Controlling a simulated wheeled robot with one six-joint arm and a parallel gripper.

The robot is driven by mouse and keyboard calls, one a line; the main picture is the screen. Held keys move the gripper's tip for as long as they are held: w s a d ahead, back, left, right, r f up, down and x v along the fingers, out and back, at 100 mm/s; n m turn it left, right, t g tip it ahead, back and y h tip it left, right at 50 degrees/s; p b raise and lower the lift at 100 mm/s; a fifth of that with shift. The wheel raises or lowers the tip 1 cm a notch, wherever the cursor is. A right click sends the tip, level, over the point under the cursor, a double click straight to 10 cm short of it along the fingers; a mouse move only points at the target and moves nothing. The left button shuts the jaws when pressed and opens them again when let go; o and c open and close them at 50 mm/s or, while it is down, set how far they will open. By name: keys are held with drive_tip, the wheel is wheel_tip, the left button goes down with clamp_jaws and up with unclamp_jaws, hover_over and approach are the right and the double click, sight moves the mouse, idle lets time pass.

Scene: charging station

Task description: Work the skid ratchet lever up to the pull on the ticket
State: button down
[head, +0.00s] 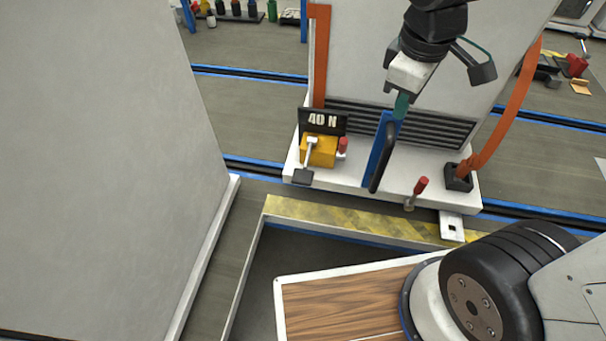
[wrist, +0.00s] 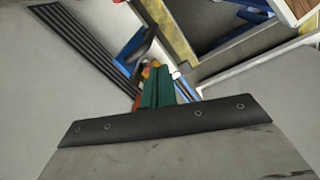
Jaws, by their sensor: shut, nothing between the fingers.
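The ticket (head: 322,121) is a black plate reading "40 N" on the left of the white skid (head: 345,181). Below it sits a yellow block (head: 318,152) with a pale lever and black foot. A red-tipped part (head: 342,146) is beside it. A long black bar (head: 381,160) stands against a blue upright (head: 375,153) mid-skid. A short red-handled lever (head: 421,186) leans near the front edge. I cannot tell for certain which is the ratchet lever. My gripper (head: 401,106) is shut and empty, its tips close above the black bar; its green fingers show in the wrist view (wrist: 158,86).
A large grey-white cabinet (head: 430,60) stands behind the skid parts. An orange strap (head: 510,110) runs down to a black fitting (head: 459,177) at right. A tall grey panel (head: 95,150) fills the left. A yellow striped edge (head: 340,217) lies in front.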

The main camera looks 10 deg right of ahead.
drive_tip(key=w+a+f+n, duration=0.7)
drive_tip(key=a+f+n, duration=0.1)
drive_tip(key=f+n, duration=0.1)
drive_tip(key=n, duration=0.9)
approach(301, 177)
drive_tip(key=shift+w+r, duration=0.1)
drive_tip(key=shift+r, duration=0.15)
drive_tip(key=f, duration=0.6)
drive_tip(key=shift+w+d+f, duration=0.2)
drive_tip(key=shift+w, duration=0.05)
drive_tip(key=shift+f, duration=0.25)
